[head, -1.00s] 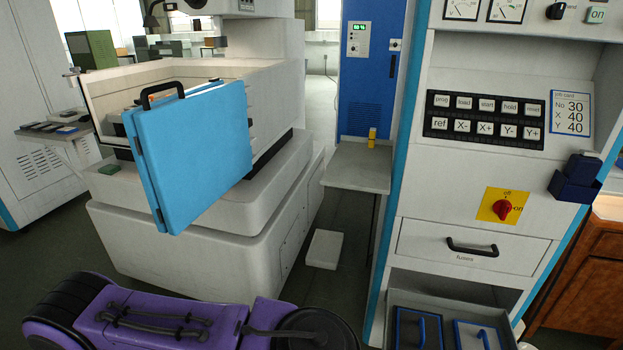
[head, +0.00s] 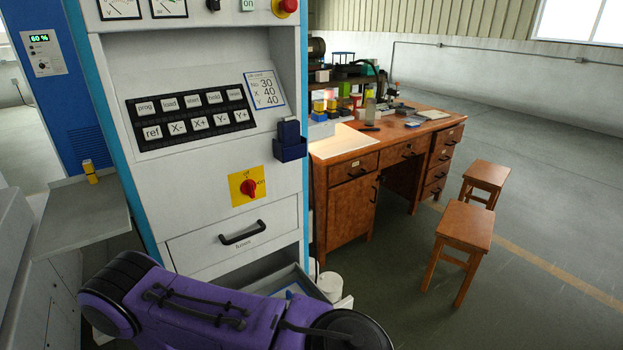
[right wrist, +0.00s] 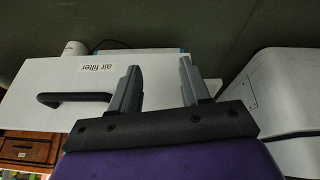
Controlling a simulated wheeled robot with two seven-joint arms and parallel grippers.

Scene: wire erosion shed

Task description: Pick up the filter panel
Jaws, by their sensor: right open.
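In the right wrist view a white front (right wrist: 50,105) lettered "air filter" fills the left and middle, with a black bar handle (right wrist: 75,98). My right gripper (right wrist: 160,78) is open, its two grey fingers apart with nothing between them, over the right end of this front. I cannot tell whether they touch it. In the head view a grey open drawer (head: 306,282) shows low on the control cabinet, with a sliver of blue (head: 294,289) inside that may be a filter panel. My purple arm hides most of it. My left gripper is in neither view.
The control cabinet (head: 215,190) has a "fuses" drawer (head: 242,233) above the open one. A white bucket (head: 331,287) stands beside it. A wooden desk (head: 345,208) and two stools (head: 466,222) are at the right. The floor right of the stools is clear.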

